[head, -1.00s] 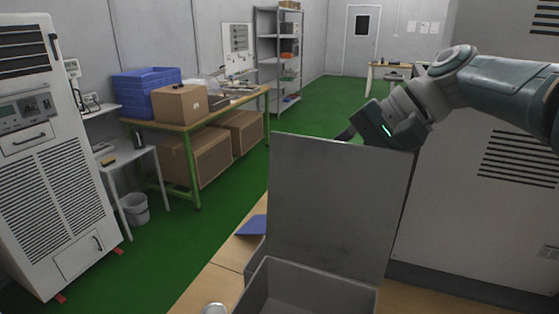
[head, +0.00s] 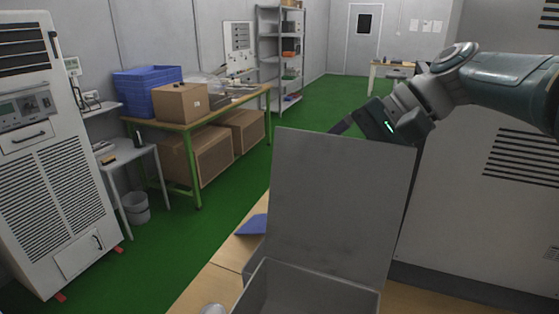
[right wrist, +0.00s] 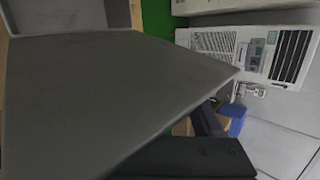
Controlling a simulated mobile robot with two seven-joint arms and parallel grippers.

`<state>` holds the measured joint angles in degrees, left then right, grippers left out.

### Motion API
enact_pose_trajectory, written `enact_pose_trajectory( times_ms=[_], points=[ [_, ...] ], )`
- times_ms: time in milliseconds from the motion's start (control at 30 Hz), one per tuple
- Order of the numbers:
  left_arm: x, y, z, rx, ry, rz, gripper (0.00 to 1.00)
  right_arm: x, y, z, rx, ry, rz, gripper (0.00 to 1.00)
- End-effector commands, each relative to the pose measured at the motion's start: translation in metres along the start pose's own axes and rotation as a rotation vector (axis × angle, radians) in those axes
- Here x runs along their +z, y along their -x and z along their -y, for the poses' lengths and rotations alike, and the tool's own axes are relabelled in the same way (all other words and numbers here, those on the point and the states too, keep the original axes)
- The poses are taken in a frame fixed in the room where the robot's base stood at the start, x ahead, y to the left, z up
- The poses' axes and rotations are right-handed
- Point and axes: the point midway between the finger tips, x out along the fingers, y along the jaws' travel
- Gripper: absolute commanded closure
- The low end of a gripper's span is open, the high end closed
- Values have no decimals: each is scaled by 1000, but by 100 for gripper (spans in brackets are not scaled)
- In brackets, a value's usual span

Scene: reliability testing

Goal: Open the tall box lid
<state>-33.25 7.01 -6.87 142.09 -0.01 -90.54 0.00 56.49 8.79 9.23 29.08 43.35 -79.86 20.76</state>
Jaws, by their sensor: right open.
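The tall grey box (head: 258,288) stands on the table at the bottom centre of the head view, its top open. Its flat grey lid (head: 340,205) stands raised, roughly upright, at the far side of the opening. The lid also fills much of the right wrist view (right wrist: 110,95). My right gripper (head: 343,126) is open and empty, just behind the lid's top edge. Its dark fingers show at the bottom of the right wrist view; whether they touch the lid is unclear. My left gripper is not seen.
The wooden table (head: 205,283) holds a blue item (head: 252,225) left of the lid. A large grey cabinet (head: 470,215) stands close on the right. Green floor (head: 150,255) lies open to the left. A workbench (head: 200,122) with cartons stands farther back.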

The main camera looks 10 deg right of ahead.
Motion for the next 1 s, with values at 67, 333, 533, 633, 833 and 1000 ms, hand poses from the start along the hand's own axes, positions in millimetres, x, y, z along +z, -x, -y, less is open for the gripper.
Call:
enact_pose_trajectory(
  times_ms=[67,333,533,633,833,1000],
  points=[
    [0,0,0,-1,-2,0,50,0,0,0,0,0,0,32],
    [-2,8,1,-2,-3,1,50,0,14,2,0,0,-2,32],
    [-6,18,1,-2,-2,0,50,-1,49,1,0,1,-5,32],
    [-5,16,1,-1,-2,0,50,-1,68,0,0,2,-5,32],
    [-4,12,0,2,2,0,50,-1,94,-1,0,1,-3,32],
    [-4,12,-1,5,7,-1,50,0,100,0,1,0,0,32]
  ],
)
